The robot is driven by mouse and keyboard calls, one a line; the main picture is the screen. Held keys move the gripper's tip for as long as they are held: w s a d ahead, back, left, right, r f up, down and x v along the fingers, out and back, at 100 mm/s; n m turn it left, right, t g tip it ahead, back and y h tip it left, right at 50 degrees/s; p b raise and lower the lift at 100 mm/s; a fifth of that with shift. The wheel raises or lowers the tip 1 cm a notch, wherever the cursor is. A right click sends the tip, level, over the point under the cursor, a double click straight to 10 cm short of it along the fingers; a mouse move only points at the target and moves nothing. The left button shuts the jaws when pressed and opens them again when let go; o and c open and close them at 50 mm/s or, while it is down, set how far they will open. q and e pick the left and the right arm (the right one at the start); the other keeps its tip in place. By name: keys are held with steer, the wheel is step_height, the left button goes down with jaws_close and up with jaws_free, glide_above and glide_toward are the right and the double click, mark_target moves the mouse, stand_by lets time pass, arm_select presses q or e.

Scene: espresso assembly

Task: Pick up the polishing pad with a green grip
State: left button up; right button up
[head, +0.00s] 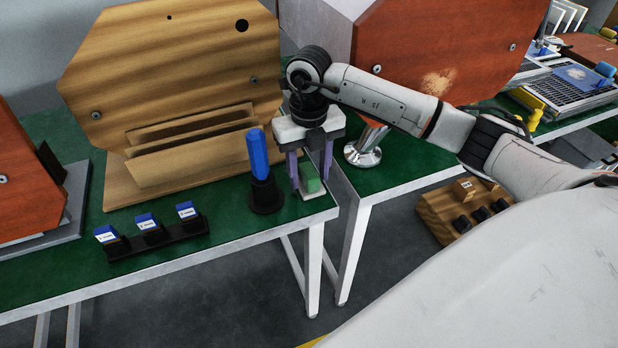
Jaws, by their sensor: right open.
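The polishing pad with a green grip (311,185) sits on the green table top near its right front corner. Its green block shows on top of a pale base. My right gripper (310,176) points down over it, with one purple finger on each side of the green grip. The gripper is open; whether either finger touches the grip cannot be told. My left gripper is not in view.
A blue-handled tool (258,155) stands in a black round holder just left of the gripper. A black rack (155,240) with blue-topped pieces lies further left. A wooden machine panel (175,80) stands behind. A gap separates this table from the right one, which bears a chrome-footed object (363,155).

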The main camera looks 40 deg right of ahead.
mark_target(309, 170)
steer(key=c, duration=1.1)
step_height(309, 170, up, 10)
steer(key=shift+c, duration=0.2)
